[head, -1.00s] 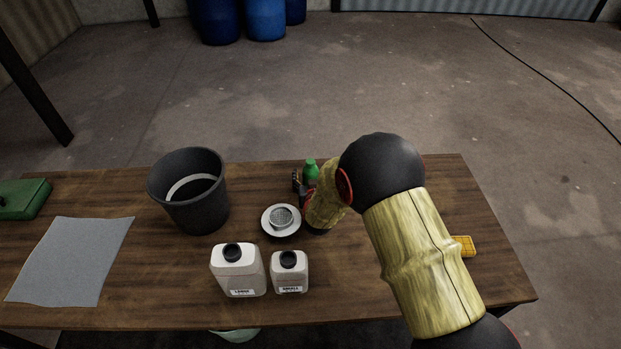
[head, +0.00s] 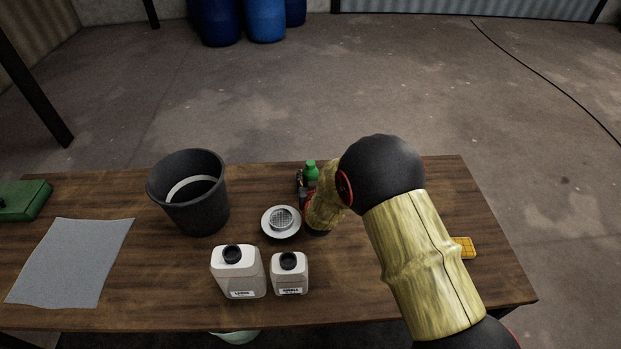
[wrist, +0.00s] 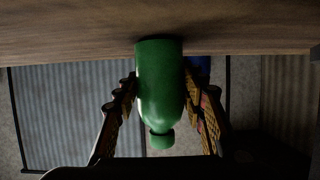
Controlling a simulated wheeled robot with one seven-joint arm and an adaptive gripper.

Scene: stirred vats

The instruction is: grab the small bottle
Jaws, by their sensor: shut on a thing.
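A green bottle (head: 311,172) with a green cap stands upright near the back edge of the table, partly hidden by my gripper and arm. My gripper (head: 301,184) is at the bottle, and in the wrist view its fingers close on both sides of the green bottle (wrist: 160,85). That view is upside down, with the bottle's base at the tabletop. A white jug (head: 289,274) with a black cap and a label that seems to read SMALL stands at the front of the table, apart from my gripper. A larger white jug (head: 238,272) stands just left of it.
A round white dish with a grate (head: 281,222) lies just left of my gripper. A black bucket (head: 190,205) stands further left. A grey sheet (head: 70,262) and a green case (head: 22,200) are at the far left. A yellow object (head: 463,247) lies right of my arm.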

